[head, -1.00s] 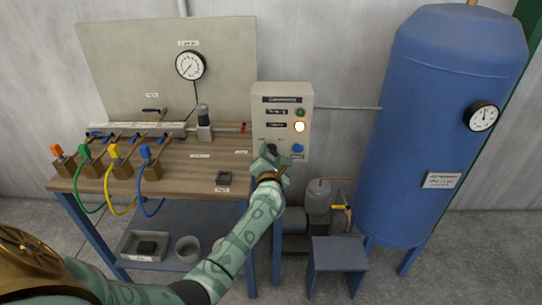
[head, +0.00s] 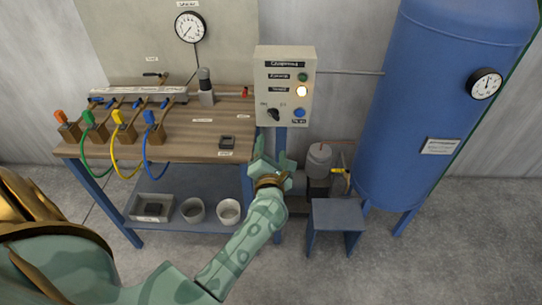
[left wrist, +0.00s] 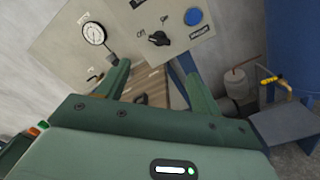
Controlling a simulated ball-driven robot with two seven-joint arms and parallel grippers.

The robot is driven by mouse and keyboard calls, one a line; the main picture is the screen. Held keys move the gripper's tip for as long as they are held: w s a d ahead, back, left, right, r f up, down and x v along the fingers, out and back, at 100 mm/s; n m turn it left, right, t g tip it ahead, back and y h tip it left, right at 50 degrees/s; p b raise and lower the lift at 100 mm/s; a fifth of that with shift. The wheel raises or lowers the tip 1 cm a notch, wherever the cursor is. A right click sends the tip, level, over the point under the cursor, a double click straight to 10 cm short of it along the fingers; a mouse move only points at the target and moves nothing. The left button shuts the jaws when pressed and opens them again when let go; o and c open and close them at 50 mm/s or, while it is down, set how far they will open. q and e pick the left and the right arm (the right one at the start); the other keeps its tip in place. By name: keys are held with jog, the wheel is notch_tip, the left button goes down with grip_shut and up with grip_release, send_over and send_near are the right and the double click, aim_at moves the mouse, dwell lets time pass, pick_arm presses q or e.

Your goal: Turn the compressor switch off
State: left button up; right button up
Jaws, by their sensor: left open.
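The compressor control box (head: 285,88) is a light panel mounted at the right end of the workbench. Its black rotary switch (head: 274,114) sits low on the left of the panel and also shows in the left wrist view (left wrist: 158,38), with its pointer tilted. A blue button (head: 299,113) is to its right, and a lit lamp (head: 301,91) glows above. My left gripper (head: 271,152) is open and empty, just below the box and apart from the switch. Its two fingers show in the left wrist view (left wrist: 158,80). My right gripper is not in view.
The wooden workbench (head: 190,138) holds several valves with coloured handles and hoses. A pressure gauge (head: 190,27) is on the backboard. A blue tank (head: 425,110) stands at right. A small blue stool (head: 337,215) and a pump (head: 318,160) stand below the box.

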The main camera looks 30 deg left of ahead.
pick_arm(q)
jog(key=v, duration=0.3)
dwell(0.5)
jog(key=s+d+f+m+g+h, duration=0.1)
jog(key=s+d+f+m+h, duration=0.25)
jog(key=f+m, duration=0.6)
jog(key=s+d+f+m+h, duration=0.2)
jog(key=d+f+m+h, duration=0.2)
jog(key=f+m, duration=0.55)
jog(key=s+d+f+m+g+h, duration=0.2)
jog(key=s+f+m+g+h, duration=0.3)
jog(key=s+f, duration=0.65)
jog(key=s+a+f+m+g+y, duration=0.1)
jog(key=s+f+m+g, duration=0.3)
jog(key=s, duration=1)
jog(key=s+a+f+m+g+y, duration=0.2)
jog(key=s+a+f+m+g, duration=0.2)
jog(key=s+f+m, duration=0.5)
jog(key=s+f, duration=0.1)
jog(key=s, duration=0.5)
jog(key=shift+s+f+g, duration=0.15)
jog(key=shift+f+g, duration=0.15)
jog(key=shift+f, duration=0.05)
